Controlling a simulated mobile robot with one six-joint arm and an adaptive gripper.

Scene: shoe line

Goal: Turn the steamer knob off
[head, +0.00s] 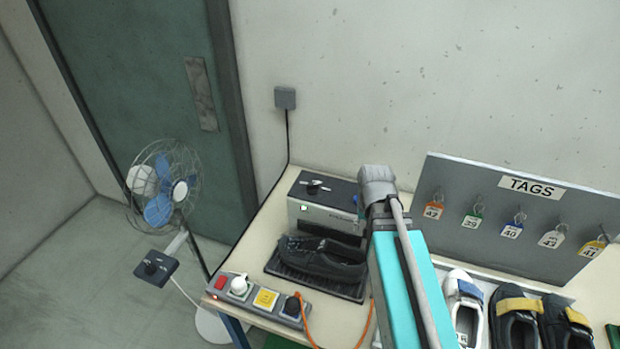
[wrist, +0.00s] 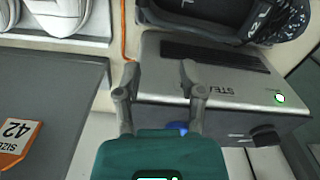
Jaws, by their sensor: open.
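The steamer (head: 330,217) is a silver box with a dark top, standing at the back left of the bench. Its black knob (head: 314,187) with a pale pointer marking sits on the top, and a small light (head: 304,207) glows on its front. In the wrist view the steamer (wrist: 222,75) shows part of its lettering, a green-ringed lit lamp (wrist: 279,98) and the dark knob (wrist: 265,135) at the lower right. My gripper (wrist: 160,72) is open and empty over the steamer's end, apart from the knob. In the head view my arm hides the fingers.
A black shoe (head: 322,258) lies on a dark tray before the steamer. A power strip (head: 258,298) with plugs and an orange cord is at the front left. The tags board (head: 520,215) and several shoes are on the right. A fan (head: 160,190) stands left.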

